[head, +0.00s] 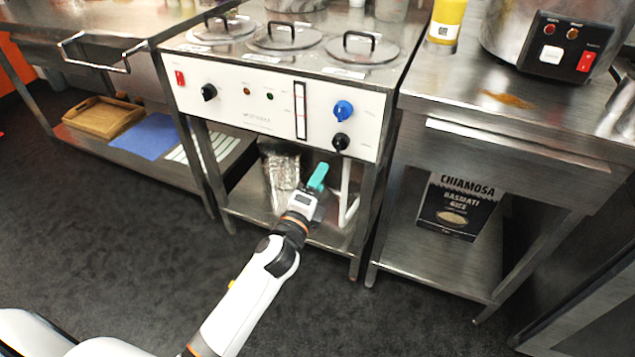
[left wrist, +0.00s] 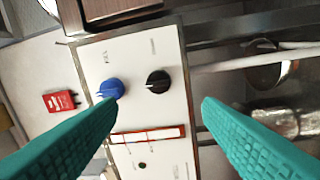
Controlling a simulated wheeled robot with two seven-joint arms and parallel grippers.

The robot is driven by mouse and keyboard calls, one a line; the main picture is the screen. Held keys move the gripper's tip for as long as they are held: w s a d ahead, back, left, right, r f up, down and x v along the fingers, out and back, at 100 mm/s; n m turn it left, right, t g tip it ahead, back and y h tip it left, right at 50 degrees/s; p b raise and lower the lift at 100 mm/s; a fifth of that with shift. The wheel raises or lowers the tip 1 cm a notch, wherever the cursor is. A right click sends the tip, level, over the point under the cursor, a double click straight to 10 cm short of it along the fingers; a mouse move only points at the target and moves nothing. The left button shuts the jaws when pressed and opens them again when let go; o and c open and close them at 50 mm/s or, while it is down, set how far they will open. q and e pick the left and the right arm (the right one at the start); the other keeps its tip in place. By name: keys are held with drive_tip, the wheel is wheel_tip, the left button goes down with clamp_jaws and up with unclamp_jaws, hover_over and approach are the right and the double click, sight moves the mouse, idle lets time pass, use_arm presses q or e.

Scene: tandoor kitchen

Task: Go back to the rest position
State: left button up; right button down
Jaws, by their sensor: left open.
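My left gripper (head: 318,178) reaches out in front of the white control panel (head: 262,112) of a steel cooking unit, below the panel's lower right part. In the left wrist view its two teal fingers (left wrist: 160,125) are spread apart with nothing between them. Beyond them show the blue knob (left wrist: 111,89) and the black knob (left wrist: 158,82), both apart from the fingers. In the head view the blue knob (head: 343,110) sits above the black knob (head: 341,141). My right gripper is in neither view.
A steel table (head: 480,130) stands at the right with a yellow bottle (head: 446,20) and a large cooker (head: 550,45). A rice bag (head: 458,207) sits on its lower shelf. A wooden tray (head: 103,117) is on the left lower shelf. The dark floor (head: 130,240) in front is clear.

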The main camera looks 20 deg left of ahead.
use_arm(q)
drive_tip(key=shift+f, duration=0.1)
idle(0.3)
